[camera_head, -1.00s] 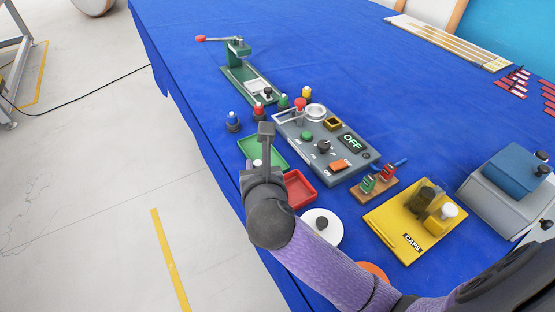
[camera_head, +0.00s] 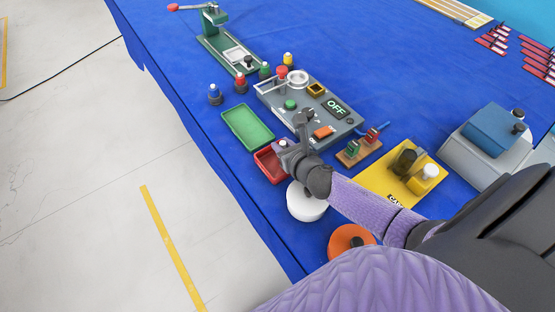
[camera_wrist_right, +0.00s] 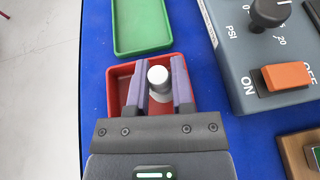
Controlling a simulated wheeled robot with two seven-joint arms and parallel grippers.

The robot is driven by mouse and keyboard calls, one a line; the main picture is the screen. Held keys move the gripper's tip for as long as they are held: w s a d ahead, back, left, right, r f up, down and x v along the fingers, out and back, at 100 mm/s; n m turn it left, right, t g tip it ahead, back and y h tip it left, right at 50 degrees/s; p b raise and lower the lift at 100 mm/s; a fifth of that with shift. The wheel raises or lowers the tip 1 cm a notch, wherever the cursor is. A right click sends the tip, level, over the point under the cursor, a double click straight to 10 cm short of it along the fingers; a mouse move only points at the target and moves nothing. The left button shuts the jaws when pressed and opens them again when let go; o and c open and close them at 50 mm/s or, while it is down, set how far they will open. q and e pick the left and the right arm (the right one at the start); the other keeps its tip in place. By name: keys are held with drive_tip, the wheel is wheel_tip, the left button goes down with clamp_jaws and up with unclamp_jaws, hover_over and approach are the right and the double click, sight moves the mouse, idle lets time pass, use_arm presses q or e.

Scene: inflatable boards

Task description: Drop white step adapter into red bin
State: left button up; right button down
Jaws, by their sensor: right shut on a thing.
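I cannot tell the exact height above the bin floor. My left gripper is not in view.
A green tray (camera_head: 248,126) lies just behind the red bin. The grey control panel (camera_head: 330,108) is to the right. A white round item (camera_head: 304,204) and an orange one (camera_head: 346,243) sit in front. The blue table's edge runs close on the left.

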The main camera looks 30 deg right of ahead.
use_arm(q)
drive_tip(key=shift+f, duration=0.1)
use_arm(e)
drive_tip(key=shift+f, duration=0.1)
drive_tip(key=shift+c, duration=2.2)
unclamp_jaws()
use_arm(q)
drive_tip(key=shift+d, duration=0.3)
use_arm(e)
drive_tip(key=shift+o, duration=0.2)
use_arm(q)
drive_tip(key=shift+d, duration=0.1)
use_arm(e)
wheel_tip(320, 180, up, 10)
drive_tip(key=p, duration=0.6)
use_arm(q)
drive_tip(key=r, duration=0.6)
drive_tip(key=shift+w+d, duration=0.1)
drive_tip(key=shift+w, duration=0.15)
